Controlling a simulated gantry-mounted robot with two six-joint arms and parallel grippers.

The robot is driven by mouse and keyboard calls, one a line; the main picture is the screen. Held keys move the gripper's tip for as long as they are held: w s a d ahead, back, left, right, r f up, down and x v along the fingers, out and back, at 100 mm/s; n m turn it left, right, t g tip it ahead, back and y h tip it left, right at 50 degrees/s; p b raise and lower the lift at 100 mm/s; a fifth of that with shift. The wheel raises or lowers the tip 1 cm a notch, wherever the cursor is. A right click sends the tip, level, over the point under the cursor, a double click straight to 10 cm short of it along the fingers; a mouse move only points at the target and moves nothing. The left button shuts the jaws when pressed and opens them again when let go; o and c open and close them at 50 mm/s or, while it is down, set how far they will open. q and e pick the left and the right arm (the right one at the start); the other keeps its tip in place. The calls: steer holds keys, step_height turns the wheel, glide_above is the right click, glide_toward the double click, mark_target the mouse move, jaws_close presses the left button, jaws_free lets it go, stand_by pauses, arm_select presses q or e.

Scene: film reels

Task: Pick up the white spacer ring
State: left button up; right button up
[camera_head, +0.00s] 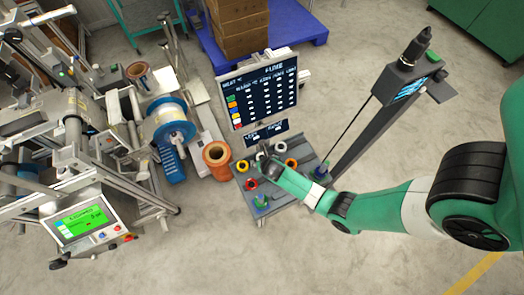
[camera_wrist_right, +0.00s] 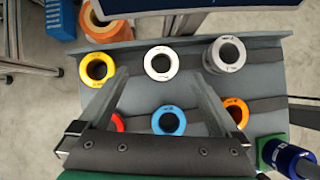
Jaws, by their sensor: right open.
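The white spacer ring (camera_wrist_right: 162,62) lies flat in the far row of rings on a grey tray-like cart top (camera_wrist_right: 140,92), between a yellow ring (camera_wrist_right: 97,67) and a grey ring (camera_wrist_right: 228,53). My right gripper (camera_wrist_right: 161,82) is open and empty. In the right wrist view its two fingers point towards the white ring, one on each side, with no visible contact. In the head view my right gripper (camera_head: 264,158) is over the cart and hides the white ring's spot. My left gripper is not in view.
A near row holds a red ring (camera_wrist_right: 117,123), a blue ring (camera_wrist_right: 169,121) and an orange ring (camera_wrist_right: 236,111), close to my fingers. A screen (camera_head: 264,88) stands behind the cart. A copper-coloured spool (camera_head: 216,158) stands left of it. A blue-and-green item (camera_wrist_right: 290,160) is at the lower right.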

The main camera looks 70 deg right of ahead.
mark_target(262, 157)
steer(key=b+x, duration=0.2)
steer(key=x, duration=0.1)
steer(key=shift+d+f, duration=0.2)
steer(key=shift+d, duration=0.05)
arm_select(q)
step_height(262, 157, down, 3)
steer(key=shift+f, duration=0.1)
arm_select(e)
steer(key=shift+r, duration=0.1)
steer(key=c, duration=1.5)
steer(key=shift+o, duration=0.2)
steer(key=shift+r+p, duration=0.5)
steer(key=shift+p, duration=0.1)
step_height(262, 157, up, 3)
steer(key=shift+f+p, duration=0.15)
steer(key=shift+p, duration=1.1)
arm_select(q)
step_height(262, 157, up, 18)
steer(key=p, duration=1.5)
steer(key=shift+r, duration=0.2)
arm_select(e)
steer(key=a+r, duration=0.9)
steer(key=a, duration=0.5)
steer(key=shift+s+r, duration=0.25)
steer(key=shift+s, duration=0.2)
